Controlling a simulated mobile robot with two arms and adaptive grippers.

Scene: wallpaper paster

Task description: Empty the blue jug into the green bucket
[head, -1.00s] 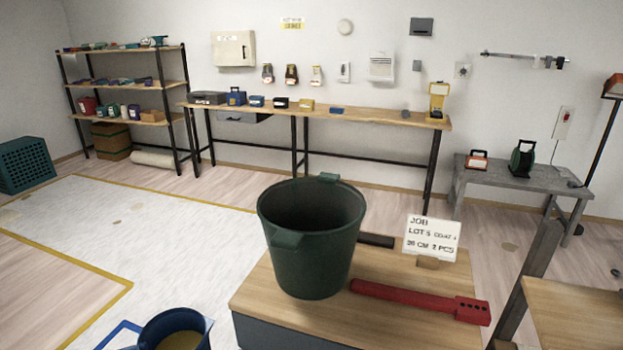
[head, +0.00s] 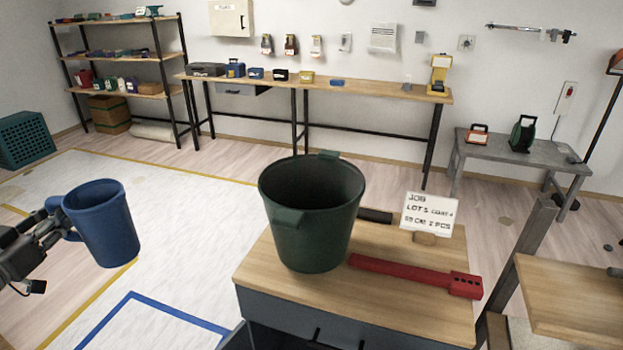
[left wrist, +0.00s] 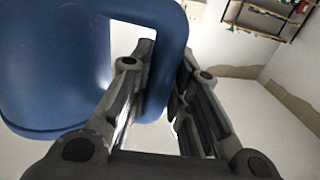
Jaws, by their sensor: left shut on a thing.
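The blue jug (head: 103,228) hangs in the air at the left of the head view, a little tilted, with its handle toward my gripper. My left gripper (head: 62,222) is shut on that handle. In the left wrist view the jug (left wrist: 75,60) fills the upper left, and the fingers of my gripper (left wrist: 160,85) lie on both sides of its handle. The jug's contents are hidden now. The green bucket (head: 308,235) stands upright on the wooden-topped cabinet, right of the jug and apart from it. My right gripper is not in view.
A red bar-shaped tool (head: 415,276) and a job card (head: 429,214) are on the cabinet top (head: 390,310) beside the bucket. Blue tape (head: 160,303) marks the floor at left. Open space lies between jug and bucket.

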